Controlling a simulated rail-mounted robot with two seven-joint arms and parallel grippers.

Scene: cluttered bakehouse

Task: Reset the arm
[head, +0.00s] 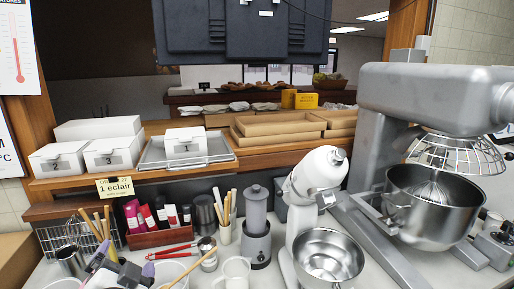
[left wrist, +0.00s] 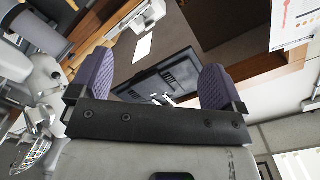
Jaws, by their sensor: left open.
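My left gripper (head: 122,268) is low at the left of the head view, in front of the counter clutter. Its purple finger pads stand apart with nothing seen between them. In the left wrist view the same gripper (left wrist: 155,84) is open and empty, with a purple-padded finger on each side and the room tilted behind it. My right gripper is in neither view.
A wire basket (head: 56,238), utensils, a bottle crate (head: 160,238) and a white mug (head: 233,272) crowd around my left gripper. A stand mixer with a steel bowl (head: 330,258) and a large mixer (head: 430,85) stand right. White boxes and a tray (head: 222,150) line the shelf.

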